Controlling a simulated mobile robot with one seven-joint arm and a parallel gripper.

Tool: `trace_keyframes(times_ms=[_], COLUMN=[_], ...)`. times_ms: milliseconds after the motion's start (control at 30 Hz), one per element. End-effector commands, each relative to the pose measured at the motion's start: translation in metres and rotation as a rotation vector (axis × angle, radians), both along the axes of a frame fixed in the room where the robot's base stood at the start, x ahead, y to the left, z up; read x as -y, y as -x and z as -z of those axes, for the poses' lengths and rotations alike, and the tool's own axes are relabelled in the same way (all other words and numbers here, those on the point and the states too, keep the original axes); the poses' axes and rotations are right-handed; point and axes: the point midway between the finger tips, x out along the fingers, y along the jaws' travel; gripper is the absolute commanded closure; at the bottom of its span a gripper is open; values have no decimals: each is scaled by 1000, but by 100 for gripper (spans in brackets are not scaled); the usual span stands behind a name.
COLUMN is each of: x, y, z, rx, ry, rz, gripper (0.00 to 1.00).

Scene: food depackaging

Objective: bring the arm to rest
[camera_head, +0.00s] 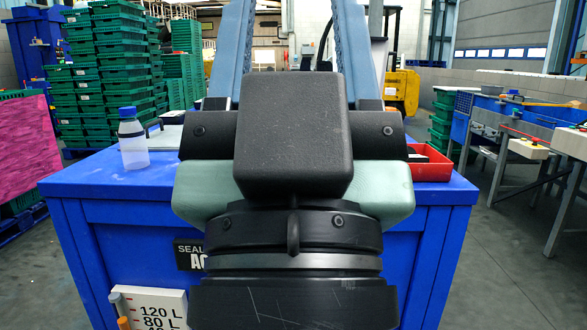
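My gripper (292,40) fills the middle of the head view, seen from behind with its long blue fingers pointing up and away. The fingers stand wide apart, and I see nothing held between them. Their tips run out of the top of the frame. The black and teal gripper body hides the middle of the blue workbench (80,186) beyond it.
On the bench, a bottle with a blue cap (133,140) stands at left and a red tray (430,167) at right. Green crates (110,75) are stacked behind at left. Grey tables (525,150) stand at right, with open floor before them.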

Motion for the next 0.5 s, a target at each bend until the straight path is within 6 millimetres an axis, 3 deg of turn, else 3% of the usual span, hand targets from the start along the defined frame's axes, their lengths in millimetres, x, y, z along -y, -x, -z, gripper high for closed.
trace_keyframes(times_ms=[33,500], x=[0,0], y=[0,-2], z=[-34,-178], rx=[-1,-5], ry=[0,2], rz=[0,-1], gripper=[45,45])
